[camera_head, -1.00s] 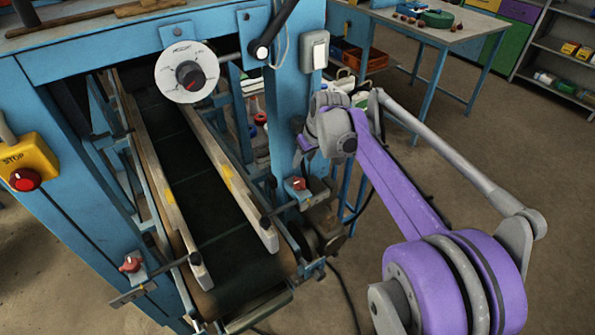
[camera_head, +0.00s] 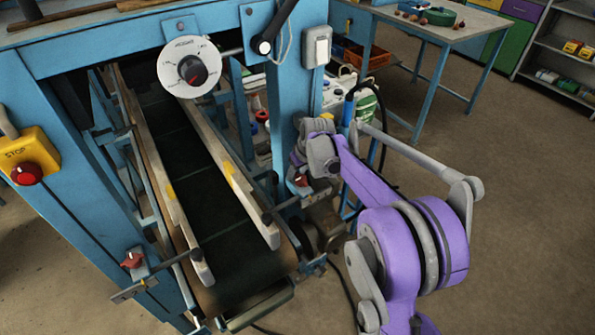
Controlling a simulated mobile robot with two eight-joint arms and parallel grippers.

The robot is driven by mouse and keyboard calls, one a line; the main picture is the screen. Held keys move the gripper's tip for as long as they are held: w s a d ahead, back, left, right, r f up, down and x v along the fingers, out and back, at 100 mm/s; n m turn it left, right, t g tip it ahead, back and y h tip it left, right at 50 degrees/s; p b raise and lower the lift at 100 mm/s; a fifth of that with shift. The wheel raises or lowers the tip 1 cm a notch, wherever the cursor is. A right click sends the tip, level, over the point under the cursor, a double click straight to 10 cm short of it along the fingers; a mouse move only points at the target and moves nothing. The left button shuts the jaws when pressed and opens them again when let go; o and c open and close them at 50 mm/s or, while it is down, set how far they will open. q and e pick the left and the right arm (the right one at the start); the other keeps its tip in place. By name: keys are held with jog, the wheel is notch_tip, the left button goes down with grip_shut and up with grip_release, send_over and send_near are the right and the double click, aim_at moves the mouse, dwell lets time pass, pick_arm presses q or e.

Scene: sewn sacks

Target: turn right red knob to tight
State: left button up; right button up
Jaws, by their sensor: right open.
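The right red knob (camera_head: 301,180) sits on a small bracket on the blue machine frame, at the right side of the conveyor's front end. My right gripper (camera_head: 297,164) is just above and behind this knob in the picture. It is open and seems empty; its fingertips are small and partly hidden by my wrist, and I cannot tell whether they touch the knob. The left red knob (camera_head: 132,260) sits on a matching bracket at the conveyor's left side. My left gripper is not in view.
The dark conveyor belt (camera_head: 205,175) runs between two side rails. A yellow stop box (camera_head: 32,150) with a red button is at the far left. A white dial (camera_head: 189,68) hangs above the belt. Open floor lies to the right, with a table (camera_head: 470,30) behind.

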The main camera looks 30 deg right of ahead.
grip_shut()
jog(key=shift+m, duration=0.3)
jog(key=m, duration=0.1)
jog(key=m+h, duration=0.1)
jog(key=m, duration=0.1)
jog(key=shift+d+m+h+b, duration=0.3)
jog(key=shift+d, duration=0.05)
jog(key=m, duration=0.1)
jog(key=m+h, duration=0.1)
jog(key=m, duration=0.1)
jog(key=m+g, duration=0.1)
jog(key=shift+s+d+h, duration=0.15)
jog(key=shift+d+h, duration=0.15)
jog(key=m, duration=0.2)
jog(key=m+g, duration=0.1)
jog(key=m, duration=0.1)
jog(key=m+h, duration=0.1)
jog(key=m, duration=0.1)
jog(key=shift+s+d+g, duration=0.3)
jog(key=shift+s+g, duration=0.05)
jog(key=shift+g, duration=0.05)
jog(key=shift+s+d+m+g+h, duration=0.1)
jog(key=shift+m+g, duration=0.15)
jog(key=shift+m, duration=0.4)
jog(key=shift+s+a+m+g+h, duration=0.1)
jog(key=shift+s+m+g, duration=0.1)
jog(key=shift+m, duration=0.4)
jog(key=shift+s+d+m+g+h, duration=0.1)
jog(key=shift+m+g, duration=0.15)
jog(key=shift+m, duration=0.4)
